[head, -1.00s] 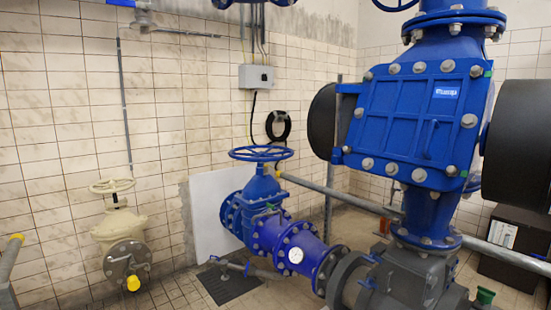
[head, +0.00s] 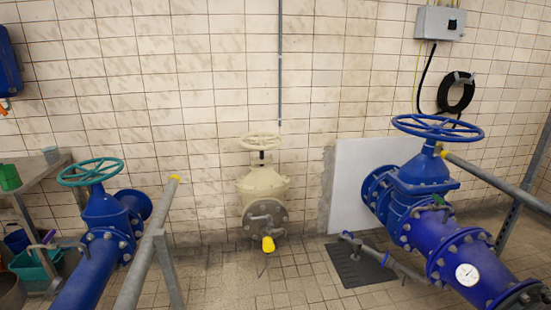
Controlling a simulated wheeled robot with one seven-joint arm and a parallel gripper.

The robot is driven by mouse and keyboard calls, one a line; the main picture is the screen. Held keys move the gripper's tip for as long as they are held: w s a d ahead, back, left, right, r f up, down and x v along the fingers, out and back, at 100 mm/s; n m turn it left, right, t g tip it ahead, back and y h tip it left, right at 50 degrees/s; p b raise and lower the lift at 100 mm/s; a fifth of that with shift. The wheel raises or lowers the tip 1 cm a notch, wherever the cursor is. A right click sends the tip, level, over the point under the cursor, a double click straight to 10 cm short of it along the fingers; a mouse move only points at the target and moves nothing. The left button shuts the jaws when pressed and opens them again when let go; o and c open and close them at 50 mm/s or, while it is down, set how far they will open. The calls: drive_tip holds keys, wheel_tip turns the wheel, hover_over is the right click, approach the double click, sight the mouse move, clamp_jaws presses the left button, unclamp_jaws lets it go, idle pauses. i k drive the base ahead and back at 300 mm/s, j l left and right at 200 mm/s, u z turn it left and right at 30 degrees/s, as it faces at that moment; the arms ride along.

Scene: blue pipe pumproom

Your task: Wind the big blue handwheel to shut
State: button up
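The big blue handwheel (head: 438,127) sits flat on top of a blue gate valve (head: 420,182) at the right of the head view. The valve joins a blue pipe with a round white gauge (head: 467,274). The wheel's rim and spokes are in plain sight, with nothing touching them. My gripper is not in view, so I cannot see whether it is open or shut.
A cream valve (head: 263,185) with a cream handwheel stands at the middle wall. A blue valve with a teal handwheel (head: 88,172) stands at left, beside a grey railing (head: 147,245). A dark floor grate (head: 358,264) lies before the white panel (head: 365,170). Tiled floor shows between.

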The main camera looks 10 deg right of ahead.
sight(433, 132)
drive_tip(key=i, duration=1.9)
drive_tip(key=i+l+z, duration=0.15)
drive_tip(key=i+z, duration=0.75)
drive_tip(key=i+j+z, duration=0.25)
drive_tip(key=i+z, duration=0.2)
drive_tip(key=i+l+z, duration=0.15)
drive_tip(key=i, duration=0.85)
